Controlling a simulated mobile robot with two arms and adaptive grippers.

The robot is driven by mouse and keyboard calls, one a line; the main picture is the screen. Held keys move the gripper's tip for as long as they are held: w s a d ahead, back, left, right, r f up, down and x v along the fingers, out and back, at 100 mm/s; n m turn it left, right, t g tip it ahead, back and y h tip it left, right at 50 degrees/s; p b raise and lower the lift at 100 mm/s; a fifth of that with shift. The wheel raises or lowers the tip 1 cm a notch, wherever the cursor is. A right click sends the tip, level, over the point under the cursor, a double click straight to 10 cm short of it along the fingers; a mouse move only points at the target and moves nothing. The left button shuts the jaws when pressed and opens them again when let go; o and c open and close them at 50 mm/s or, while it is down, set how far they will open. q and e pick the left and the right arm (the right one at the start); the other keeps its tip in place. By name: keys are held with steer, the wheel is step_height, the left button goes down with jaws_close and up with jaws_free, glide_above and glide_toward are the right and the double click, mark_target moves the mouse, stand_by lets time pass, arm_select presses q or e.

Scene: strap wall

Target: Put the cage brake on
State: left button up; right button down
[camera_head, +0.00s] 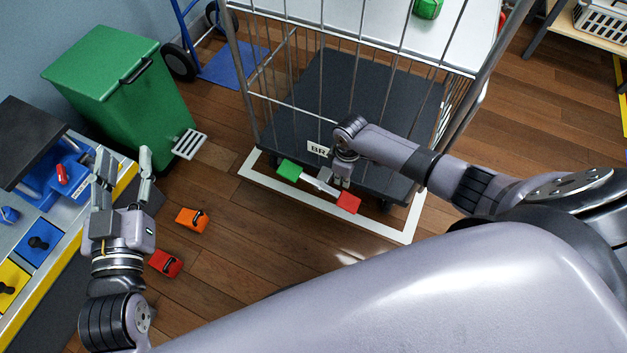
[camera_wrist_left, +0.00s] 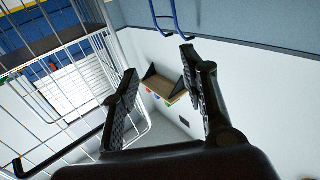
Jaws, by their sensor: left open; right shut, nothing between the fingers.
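The wire cage (camera_head: 251,95) stands inside a white floor outline, with a dark base deck. The brake bar (camera_head: 318,184) sits low at its near edge, below a label partly hidden by my arm. It has a green pad (camera_head: 289,170) at its left end and a red pad (camera_head: 348,203) at its right end. My right gripper (camera_head: 341,184) is shut and empty, pointing down at the bar near the red pad. I cannot tell if it touches. My left gripper (camera_head: 122,160) is open and empty, away from the cage; its fingers also show in the left wrist view (camera_wrist_left: 165,100).
A green bin (camera_head: 130,85) with a grey pedal (camera_head: 189,144) stands at the left. A workbench (camera_head: 60,250) is beside my left gripper. Orange (camera_head: 191,220) and red (camera_head: 166,263) objects lie on the floor. A blue hand truck (camera_head: 235,68) stands behind the bin.

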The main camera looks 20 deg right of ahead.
arm_select(q)
step_height(320, 180, down, 7)
steer(key=s+a+g+y+p, duration=0.1)
steer(key=s+g, duration=0.1)
steer(key=g, duration=0.2)
steer(key=shift+a+y, duration=0.25)
steer(key=shift+y, duration=0.05)
stand_by(0.5)
